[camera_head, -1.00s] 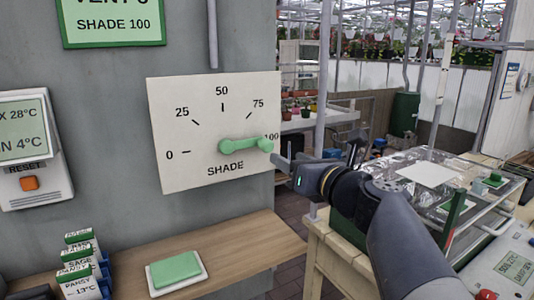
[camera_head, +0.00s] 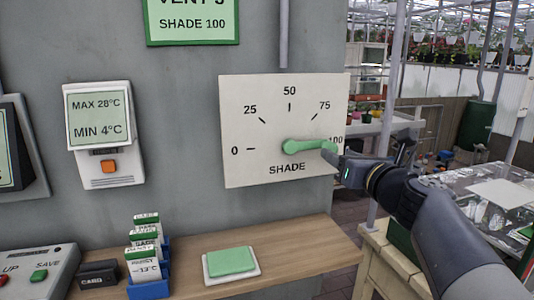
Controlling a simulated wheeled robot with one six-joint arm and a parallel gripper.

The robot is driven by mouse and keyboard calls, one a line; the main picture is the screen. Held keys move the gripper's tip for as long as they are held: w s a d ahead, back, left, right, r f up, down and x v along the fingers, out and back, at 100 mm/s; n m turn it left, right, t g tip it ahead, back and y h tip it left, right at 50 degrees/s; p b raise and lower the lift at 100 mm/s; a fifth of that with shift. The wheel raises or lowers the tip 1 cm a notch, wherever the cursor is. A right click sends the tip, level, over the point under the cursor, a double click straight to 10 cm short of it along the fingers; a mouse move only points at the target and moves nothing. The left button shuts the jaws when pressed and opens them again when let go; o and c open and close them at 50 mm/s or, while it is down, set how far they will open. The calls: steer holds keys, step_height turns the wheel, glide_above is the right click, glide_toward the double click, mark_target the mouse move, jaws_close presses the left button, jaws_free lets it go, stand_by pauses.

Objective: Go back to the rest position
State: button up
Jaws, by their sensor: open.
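My gripper (camera_head: 338,156) is open at the right edge of the shade dial panel (camera_head: 240,110), close to the free end of the green lever (camera_head: 310,147). I cannot tell whether it touches the lever. The lever lies nearly level and points right at the 100 mark. My dark arm reaches in from the lower right.
A wooden shelf (camera_head: 290,250) below holds a green pad (camera_head: 230,261), a blue card holder (camera_head: 149,287) and a black card box (camera_head: 98,273). A thermometer display (camera_head: 103,133) hangs on the grey wall at left. A work table (camera_head: 380,257) stands at right.

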mark_target(334, 151)
steer(key=x, duration=0.4)
steer(key=shift+w+a, duration=0.15)
steer(key=shift+w, duration=0.15)
steer(key=shift+r, duration=0.15)
steer(key=shift+s, duration=0.1)
